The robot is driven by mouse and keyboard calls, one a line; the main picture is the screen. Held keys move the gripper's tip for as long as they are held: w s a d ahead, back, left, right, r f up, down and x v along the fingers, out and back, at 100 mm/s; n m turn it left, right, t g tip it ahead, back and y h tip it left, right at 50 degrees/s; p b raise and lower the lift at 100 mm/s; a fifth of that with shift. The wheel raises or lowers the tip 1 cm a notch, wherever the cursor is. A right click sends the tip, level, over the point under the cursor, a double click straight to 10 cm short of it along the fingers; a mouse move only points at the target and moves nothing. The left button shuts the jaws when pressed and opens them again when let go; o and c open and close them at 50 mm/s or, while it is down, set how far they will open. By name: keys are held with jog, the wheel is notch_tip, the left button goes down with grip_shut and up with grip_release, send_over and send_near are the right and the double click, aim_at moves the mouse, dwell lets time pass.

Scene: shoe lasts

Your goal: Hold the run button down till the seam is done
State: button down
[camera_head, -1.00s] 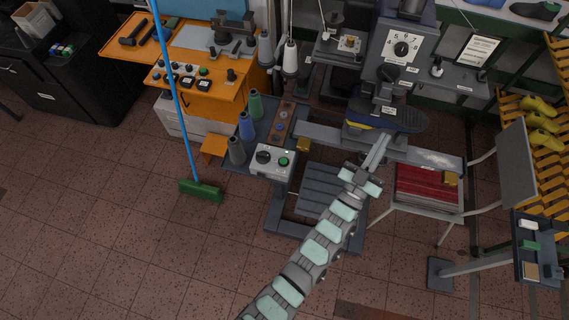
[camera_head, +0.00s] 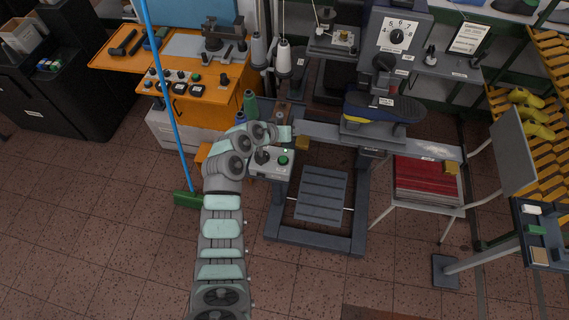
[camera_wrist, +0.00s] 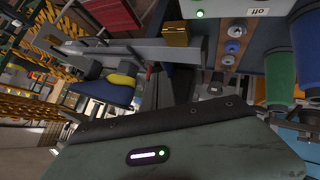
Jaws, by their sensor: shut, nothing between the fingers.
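A pale control box (camera_head: 270,176) stands at the left end of the machine's grey beam. It carries a green button (camera_head: 283,160) and a dark knob (camera_head: 262,157). My gripper (camera_head: 286,133) is shut and empty, just behind the box and apart from the button as seen from the head. Its fingertips are hard to make out. A dark shoe with a yellow band (camera_head: 385,110) sits on the machine; it also shows in the wrist view (camera_wrist: 103,88).
Thread cones (camera_head: 250,104) stand left of my gripper, partly hidden by my arm. A brass block (camera_head: 302,143) is right of the button. An orange bench (camera_head: 205,110) with other controls, including another green button, is at back left. A blue-handled broom (camera_head: 188,199) stands left. The grey treadle (camera_head: 322,195) is clear.

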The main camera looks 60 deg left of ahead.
jog(key=h, duration=0.2)
send_over(281, 160)
jog(key=shift+s+r+m+h, duration=0.1)
jog(key=shift+r+m+h, duration=0.2)
jog(key=shift+r, duration=0.2)
jog(key=shift+f+b, duration=0.1)
jog(key=shift+b, duration=0.2)
jog(key=shift+f+b, duration=2.7)
jog(key=shift+f, duration=1.65)
jog(key=shift+f, duration=0.1)
jog(key=shift+f+b, duration=0.3)
jog(key=shift+b, duration=0.1)
